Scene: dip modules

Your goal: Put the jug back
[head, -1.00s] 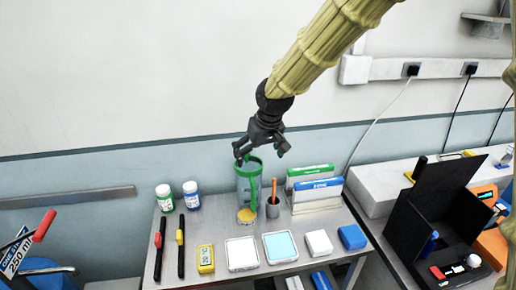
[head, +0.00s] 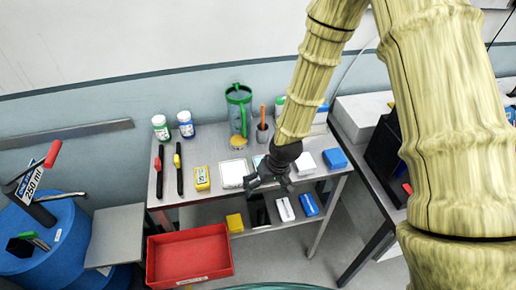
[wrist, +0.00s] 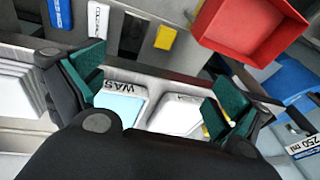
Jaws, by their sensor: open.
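The jug (head: 238,108) is translucent with a green rim and green handle. It stands upright at the back of the metal table (head: 203,150), against the wall, in the head view. A round yellow-topped thing (head: 238,139) is close in front of it. My gripper (head: 268,186) is open and empty, over the table's front edge, in front of and below the jug in the picture, apart from it. In the wrist view its two green-padded fingers (wrist: 158,108) are spread over white and light blue square items. The jug does not show in the wrist view.
White bottles (head: 173,125) stand left of the jug, and a grey cup with an orange stick (head: 262,131) stands right. Black tools (head: 168,174) lie at the table's left. A red tray (head: 190,256) sits low in front. My arm hides part of the right side.

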